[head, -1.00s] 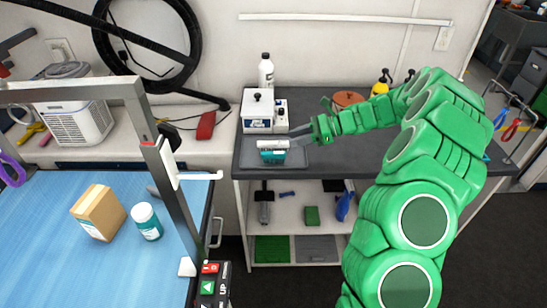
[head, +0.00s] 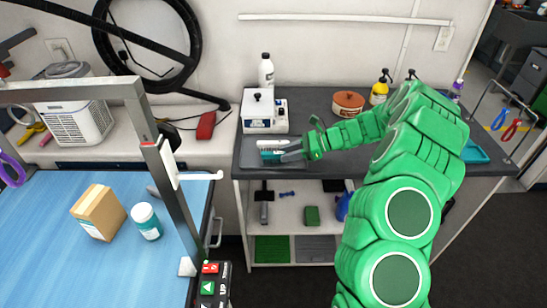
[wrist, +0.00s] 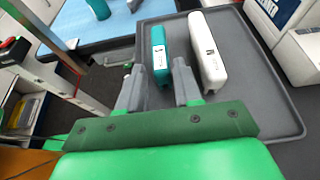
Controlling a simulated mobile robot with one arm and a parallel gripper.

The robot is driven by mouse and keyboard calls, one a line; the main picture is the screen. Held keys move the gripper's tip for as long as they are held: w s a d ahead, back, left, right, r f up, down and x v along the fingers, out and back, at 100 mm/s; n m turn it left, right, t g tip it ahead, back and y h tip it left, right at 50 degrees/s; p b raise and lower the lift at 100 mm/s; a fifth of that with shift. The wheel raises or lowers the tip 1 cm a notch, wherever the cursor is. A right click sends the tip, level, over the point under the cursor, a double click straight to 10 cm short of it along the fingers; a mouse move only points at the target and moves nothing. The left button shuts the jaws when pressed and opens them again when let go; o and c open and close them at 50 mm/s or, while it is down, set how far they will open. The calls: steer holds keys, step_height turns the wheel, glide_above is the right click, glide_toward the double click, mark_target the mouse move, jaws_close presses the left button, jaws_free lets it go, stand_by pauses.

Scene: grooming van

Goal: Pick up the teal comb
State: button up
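The teal comb (wrist: 160,50) has a pale label and lies on a grey tray (wrist: 265,95), beside a similar white item (wrist: 207,50). My gripper (wrist: 161,72) is open, with one finger on each side of the comb's near part in the wrist view. A gap shows between the fingers and the comb; whether either touches it I cannot tell. In the head view my gripper (head: 286,149) is low over the tray (head: 249,160) from the right. The comb (head: 268,154) is partly hidden there by the fingers, with the white item (head: 276,143) behind it.
A white boxy device (head: 264,111) and a white bottle (head: 266,72) stand behind the tray. An orange-brown round container (head: 348,103) and a yellow bottle (head: 379,90) stand farther right on the dark counter (head: 335,165). A blue-topped table (head: 95,250) is at left.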

mark_target(272, 157)
steer(key=x, duration=0.4)
steer(key=shift+w+a+f, duration=0.1)
steer(key=shift+a+f, duration=0.05)
jaws_close()
